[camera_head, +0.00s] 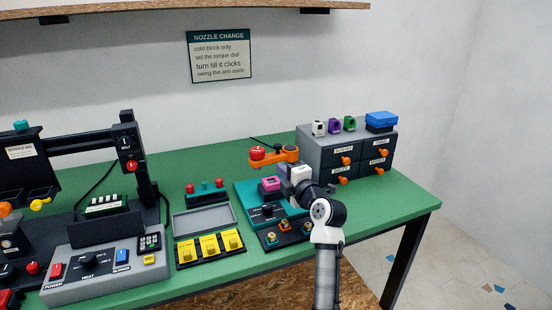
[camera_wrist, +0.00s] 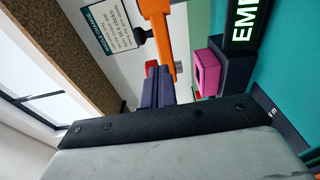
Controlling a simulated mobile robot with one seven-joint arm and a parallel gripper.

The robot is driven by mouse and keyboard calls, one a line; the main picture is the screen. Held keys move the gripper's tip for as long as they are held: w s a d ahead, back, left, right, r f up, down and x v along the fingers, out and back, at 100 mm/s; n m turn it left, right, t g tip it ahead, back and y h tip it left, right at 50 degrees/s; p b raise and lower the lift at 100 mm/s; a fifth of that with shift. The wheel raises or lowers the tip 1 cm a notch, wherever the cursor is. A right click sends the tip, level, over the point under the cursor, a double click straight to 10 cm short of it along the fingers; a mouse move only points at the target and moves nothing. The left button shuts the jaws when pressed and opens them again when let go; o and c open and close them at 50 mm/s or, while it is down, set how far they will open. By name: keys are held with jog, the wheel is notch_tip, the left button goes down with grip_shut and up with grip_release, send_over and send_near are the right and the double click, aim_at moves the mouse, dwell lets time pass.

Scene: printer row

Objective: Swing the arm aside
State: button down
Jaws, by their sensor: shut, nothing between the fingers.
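The orange arm (camera_head: 284,154) with a red knob (camera_head: 257,152) reaches out to the left above the teal station (camera_head: 244,194), at the middle right of the bench. In the wrist view the orange arm (camera_wrist: 158,35) runs down to my fingertips. My gripper (camera_head: 285,170) is shut and empty beside the orange arm; its dark fingers show close together in the wrist view (camera_wrist: 156,84). I cannot tell whether they touch the arm. A pink block (camera_head: 270,184) sits on the station left of my gripper, and also shows in the wrist view (camera_wrist: 208,72). My wrist hides part of the station.
A grey drawer cabinet (camera_head: 330,155) with orange knobs stands right behind my gripper. A lit sign (camera_wrist: 243,22) reading "EMP" is partly visible. Yellow blocks (camera_head: 209,246), a grey tray (camera_head: 204,220) and a heater box (camera_head: 100,272) stand left.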

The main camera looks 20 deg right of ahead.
aim_at(269, 160)
jog(key=shift+w+a+p, duration=0.2)
jog(key=shift+w+p, duration=0.25)
jog(key=shift+w, duration=0.7)
jog(key=shift+w+a+p, duration=0.15)
jog(key=shift+w+p, duration=0.25)
jog(key=shift+w, duration=0.75)
jog(key=shift+w+f+b, duration=0.1)
jog(key=shift+f+b, duration=0.1)
jog(key=shift+b, duration=0.4)
jog(key=shift+w+a+f+b, duration=0.1)
jog(key=shift+a+b, duration=0.05)
jog(key=shift+b, duration=0.4)
jog(key=shift+w+a+b, duration=0.15)
jog(key=shift+w+b, duration=0.05)
jog(key=shift+b, duration=0.6)
jog(key=shift+r, duration=0.3)
jog(key=shift+s+a+f, duration=0.1)
jog(key=shift+f, duration=0.05)
